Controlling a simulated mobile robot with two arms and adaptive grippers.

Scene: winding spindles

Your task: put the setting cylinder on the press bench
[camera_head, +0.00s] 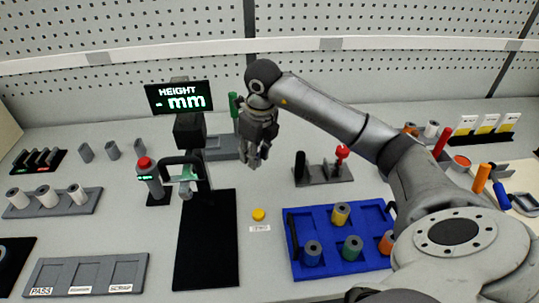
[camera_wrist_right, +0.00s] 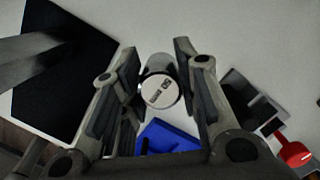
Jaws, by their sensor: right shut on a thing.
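The setting cylinder (camera_wrist_right: 160,90) is a short silver metal piece with a printed label on its round end. It sits between the fingers of my right gripper (camera_wrist_right: 157,65) in the right wrist view. In the head view the right gripper (camera_head: 256,160) points down above the table, right of the display, and the fingers hide most of the cylinder. I cannot tell for certain which fixture is the press bench. A grey block (camera_head: 222,148) with a green-handled lever (camera_head: 234,104) stands just left of and behind the gripper. My left gripper does not show.
The height gauge display (camera_head: 180,96) stands over a black mat (camera_head: 206,260). A yellow button (camera_head: 258,214) is on the table. A blue tray (camera_head: 318,272) holds several coloured spindles. A grey stand with a red knob (camera_head: 342,152) is right of the gripper. My right arm crosses the right side.

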